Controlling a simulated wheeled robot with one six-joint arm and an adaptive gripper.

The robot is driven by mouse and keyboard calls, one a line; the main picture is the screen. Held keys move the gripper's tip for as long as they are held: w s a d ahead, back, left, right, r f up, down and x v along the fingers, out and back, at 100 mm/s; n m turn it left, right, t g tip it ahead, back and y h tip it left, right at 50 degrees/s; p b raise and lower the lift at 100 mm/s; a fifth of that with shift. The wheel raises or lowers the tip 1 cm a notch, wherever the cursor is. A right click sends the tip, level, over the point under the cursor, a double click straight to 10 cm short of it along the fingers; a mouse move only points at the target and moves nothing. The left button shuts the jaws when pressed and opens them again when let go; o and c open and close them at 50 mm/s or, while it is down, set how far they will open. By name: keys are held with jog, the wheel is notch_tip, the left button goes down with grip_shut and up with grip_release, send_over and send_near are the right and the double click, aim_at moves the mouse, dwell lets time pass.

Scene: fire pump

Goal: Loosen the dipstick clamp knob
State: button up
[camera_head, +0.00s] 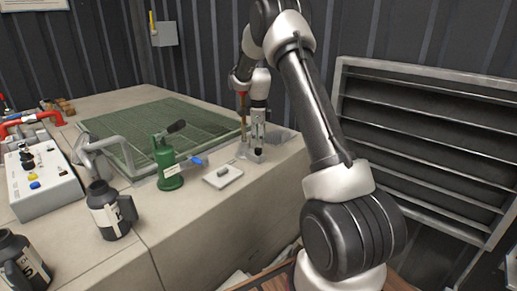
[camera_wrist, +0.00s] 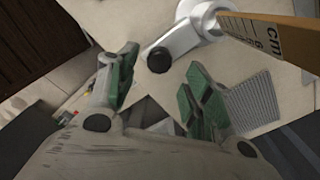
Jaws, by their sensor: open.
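The dipstick clamp knob (camera_wrist: 159,60) is a small black round knob on a silver metal clamp (camera_wrist: 185,38) in the wrist view. A yellow-brown dipstick with a cm scale (camera_wrist: 262,33) runs from the clamp ring to the right edge. It also shows as a thin upright strip in the head view (camera_head: 242,107). My gripper (camera_wrist: 163,72) is open, its green-padded fingers on the left and right of the knob, with visible gaps to it. I cannot tell how deep the knob sits between the fingertips. In the head view my gripper (camera_head: 258,137) points down beside the dipstick; the knob is not discernible there.
A green pump-like fitting (camera_head: 168,165) with a blue lever and a small pale plate (camera_head: 222,177) stand left of my gripper. A green grating (camera_head: 150,130) lies behind. Dark jugs (camera_head: 105,212) and a control box (camera_head: 42,182) are farther left. A louvred panel (camera_head: 425,140) is right.

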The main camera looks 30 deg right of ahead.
aim_at(258, 148)
jog(key=shift+f, duration=2.2)
jog(key=c, duration=1)
